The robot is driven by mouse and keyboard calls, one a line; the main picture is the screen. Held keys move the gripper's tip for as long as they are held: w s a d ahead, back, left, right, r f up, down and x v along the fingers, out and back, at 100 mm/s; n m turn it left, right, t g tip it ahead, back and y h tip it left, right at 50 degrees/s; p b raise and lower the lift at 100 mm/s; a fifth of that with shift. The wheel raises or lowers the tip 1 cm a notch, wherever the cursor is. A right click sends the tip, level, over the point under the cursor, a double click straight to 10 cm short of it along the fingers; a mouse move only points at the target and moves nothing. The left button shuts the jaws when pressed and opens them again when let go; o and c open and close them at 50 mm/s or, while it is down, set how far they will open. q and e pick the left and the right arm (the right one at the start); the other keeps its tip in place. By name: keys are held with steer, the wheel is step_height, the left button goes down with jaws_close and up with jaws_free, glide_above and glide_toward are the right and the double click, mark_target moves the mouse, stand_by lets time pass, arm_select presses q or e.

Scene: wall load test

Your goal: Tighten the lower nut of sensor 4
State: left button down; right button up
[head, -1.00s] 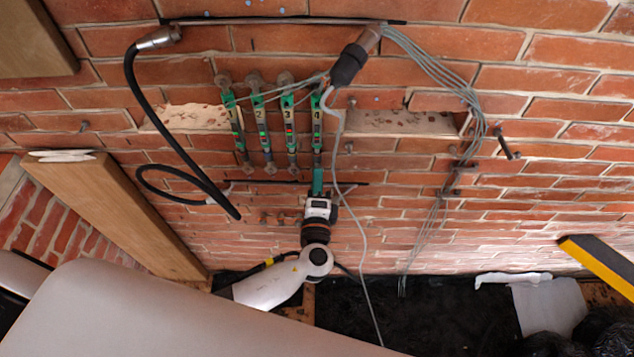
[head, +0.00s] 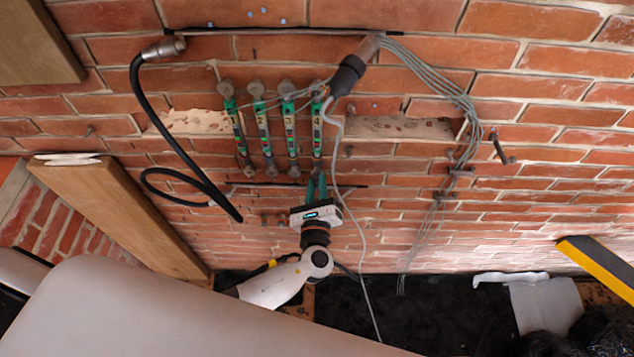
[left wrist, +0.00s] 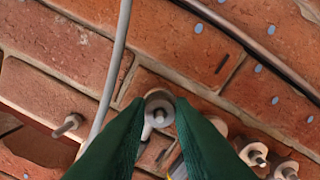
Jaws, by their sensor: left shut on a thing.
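Sensor 4 (head: 317,132) is the rightmost of several green upright sensors on the brick wall, each with a nut at top and bottom. My left gripper (head: 316,180) reaches up from below, its two green fingers at the lower end of sensor 4. In the left wrist view, the lower nut (left wrist: 159,104) sits on its stud between the fingertips of my left gripper (left wrist: 161,108), which are shut on it. In the head view the fingers partly hide this nut. Sensor 4's body is mostly hidden in the wrist view. My right gripper is not in view.
Lower nuts of the neighbouring sensors (left wrist: 252,152) sit close to the right finger in the wrist view. A thin grey cable (head: 352,215) hangs just right of my gripper. A thick black hose (head: 150,105) loops at left. A wooden beam (head: 115,210) leans at lower left.

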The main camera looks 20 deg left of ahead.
arm_select(q)
steer(key=m+p, duration=0.3)
steer(key=m, duration=0.5)
steer(key=m+p, duration=0.4)
steer(key=m, duration=0.4)
steer(key=shift+s+f+m, duration=0.15)
steer(key=shift+s+m, duration=0.05)
steer(key=shift+m, duration=0.1)
steer(key=m+p, duration=0.2)
steer(key=m, duration=0.2)
steer(key=shift+f+m+p, duration=0.1)
steer(key=shift+m+p, duration=0.2)
steer(key=shift+m, duration=0.1)
steer(key=c, duration=1.3)
jaws_free()
steer(key=shift+o, duration=0.2)
steer(key=shift+r, duration=0.2)
